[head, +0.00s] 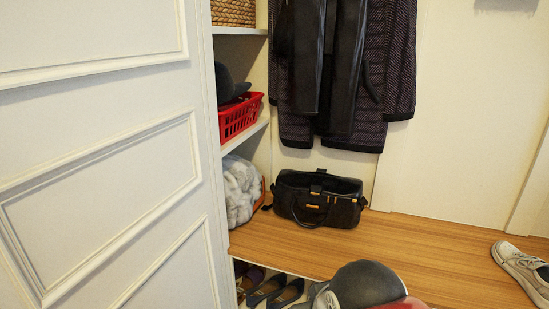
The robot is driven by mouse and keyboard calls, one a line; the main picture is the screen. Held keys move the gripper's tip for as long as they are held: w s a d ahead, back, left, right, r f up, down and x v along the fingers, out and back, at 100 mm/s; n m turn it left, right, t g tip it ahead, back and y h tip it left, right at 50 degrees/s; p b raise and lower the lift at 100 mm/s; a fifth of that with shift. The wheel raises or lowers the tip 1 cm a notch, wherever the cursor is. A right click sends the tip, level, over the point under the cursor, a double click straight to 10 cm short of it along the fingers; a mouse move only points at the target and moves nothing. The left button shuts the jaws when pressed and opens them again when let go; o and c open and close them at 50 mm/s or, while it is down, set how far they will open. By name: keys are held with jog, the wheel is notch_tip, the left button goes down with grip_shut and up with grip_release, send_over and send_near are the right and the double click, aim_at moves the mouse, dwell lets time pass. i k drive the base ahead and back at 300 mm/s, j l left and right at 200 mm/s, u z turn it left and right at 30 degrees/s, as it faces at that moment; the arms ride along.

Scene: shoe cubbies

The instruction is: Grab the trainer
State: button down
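The trainer (519,268) is a pale grey-white shoe with a light sole. It lies on the wooden bench top (440,255) at the right edge of the head view, and part of it is cut off by the frame. Nothing is seen touching the visible part of the trainer.
A black bag (319,199) stands at the back of the bench. Dark shoes (268,288) sit in the cubby below. A white panelled door (110,170) fills the left. A rounded grey shape (365,285) blocks the bottom centre. The bench between bag and trainer is clear.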

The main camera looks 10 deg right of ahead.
aim_at(532, 273)
jog(key=z, duration=2.15)
